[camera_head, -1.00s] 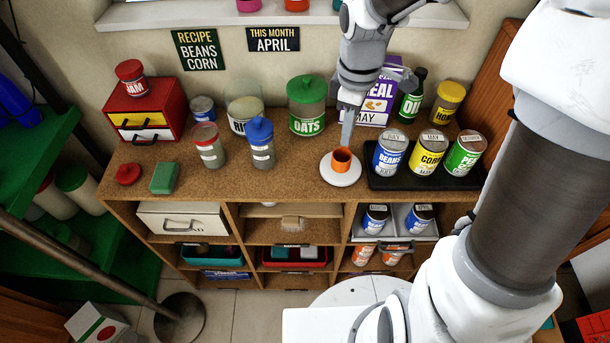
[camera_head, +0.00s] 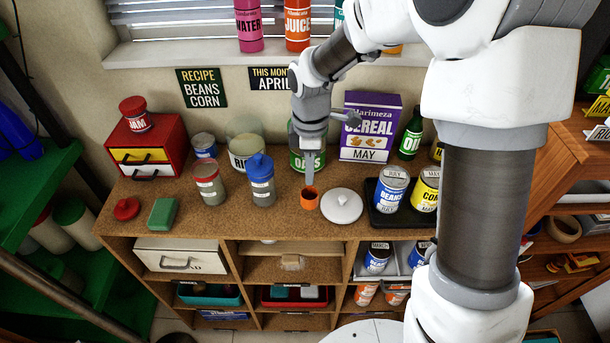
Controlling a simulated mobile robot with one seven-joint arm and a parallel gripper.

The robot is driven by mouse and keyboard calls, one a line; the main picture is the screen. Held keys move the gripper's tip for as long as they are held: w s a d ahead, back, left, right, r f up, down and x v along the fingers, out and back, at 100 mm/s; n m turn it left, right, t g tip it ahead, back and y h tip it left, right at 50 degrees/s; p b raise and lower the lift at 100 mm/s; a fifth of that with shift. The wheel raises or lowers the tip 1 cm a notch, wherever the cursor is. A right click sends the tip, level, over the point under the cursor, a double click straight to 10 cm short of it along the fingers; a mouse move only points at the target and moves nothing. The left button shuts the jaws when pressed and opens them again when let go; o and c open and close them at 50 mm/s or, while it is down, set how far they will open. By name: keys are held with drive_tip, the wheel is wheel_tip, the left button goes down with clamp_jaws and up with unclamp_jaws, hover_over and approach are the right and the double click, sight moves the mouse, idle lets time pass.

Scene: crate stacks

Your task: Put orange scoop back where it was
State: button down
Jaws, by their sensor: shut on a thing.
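The orange scoop (camera_head: 309,199) is a small orange cup on the brown counter or just above it; I cannot tell which. It is left of a round white lid (camera_head: 342,206) with a knob. My gripper (camera_head: 309,182) points down right over the scoop and is shut on it; the fingertips are small and partly merged with the scoop in this view. The green OATS jar (camera_head: 308,158) stands behind, partly hidden by my gripper, and its top is covered by my arm.
The blue-lidded jar (camera_head: 262,182) and red-lidded jar (camera_head: 209,184) stand to the left. A black tray (camera_head: 376,217) with cans is to the right, the purple CEREAL box (camera_head: 369,127) behind. The counter's front strip (camera_head: 240,222) is clear.

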drive_tip(key=shift+w+a+f, duration=0.15)
drive_tip(key=shift+w+f, duration=0.05)
drive_tip(key=shift+f, duration=0.6)
drive_tip(key=shift+w+a+f, duration=0.15)
drive_tip(key=shift+f, duration=0.7)
drive_tip(key=shift+w+a+f, duration=0.15)
drive_tip(key=shift+w+f, duration=0.05)
drive_tip(key=shift+f, duration=0.6)
drive_tip(key=shift+f, duration=0.1)
drive_tip(key=shift+f, duration=0.15)
drive_tip(key=c, duration=0.9)
unclamp_jaws()
drive_tip(key=shift+r, duration=0.2)
